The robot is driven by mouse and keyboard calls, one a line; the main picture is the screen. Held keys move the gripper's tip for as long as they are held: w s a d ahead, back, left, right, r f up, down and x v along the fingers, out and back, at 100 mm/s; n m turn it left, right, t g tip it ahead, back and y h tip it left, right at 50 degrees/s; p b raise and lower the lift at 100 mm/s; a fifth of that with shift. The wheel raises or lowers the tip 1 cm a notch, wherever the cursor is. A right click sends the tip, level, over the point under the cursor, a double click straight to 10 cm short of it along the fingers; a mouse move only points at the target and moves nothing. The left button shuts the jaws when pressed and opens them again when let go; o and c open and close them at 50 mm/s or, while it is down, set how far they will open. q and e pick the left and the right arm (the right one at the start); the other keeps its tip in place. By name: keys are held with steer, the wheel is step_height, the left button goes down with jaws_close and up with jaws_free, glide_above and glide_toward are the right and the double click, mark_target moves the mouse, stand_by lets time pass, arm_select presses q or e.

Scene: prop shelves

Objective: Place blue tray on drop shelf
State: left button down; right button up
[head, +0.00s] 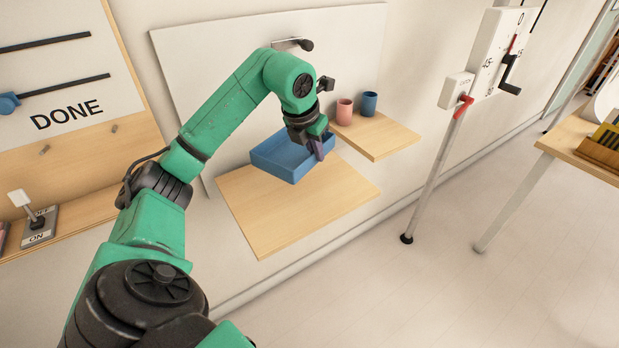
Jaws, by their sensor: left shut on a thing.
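The blue tray (280,161) is at the back of a wide wooden shelf (262,217) on the white wall panel. From this view I cannot tell whether the tray rests on the shelf or is held just above it. My left gripper (318,147) is shut on the tray at its right side. The gripper and wrist hide part of the tray's right end. I cannot tell from the picture which shelf is the drop shelf. My right gripper is not in view.
A smaller wooden shelf (378,137) to the right holds a pink cup (344,112) and a blue cup (369,103). A lever (292,45) is on the panel above. A white post with a gauge (488,60) stands further right. The front of the wide shelf is bare.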

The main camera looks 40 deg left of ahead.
arm_select(q)
steer(key=f, duration=0.8)
steer(key=shift+s+f, duration=0.25)
steer(key=shift+f, duration=0.4)
steer(key=shift+a, duration=0.1)
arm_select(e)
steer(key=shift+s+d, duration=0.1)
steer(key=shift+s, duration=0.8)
arm_select(q)
steer(key=shift+f, duration=0.1)
steer(key=c, duration=1)
jaws_free()
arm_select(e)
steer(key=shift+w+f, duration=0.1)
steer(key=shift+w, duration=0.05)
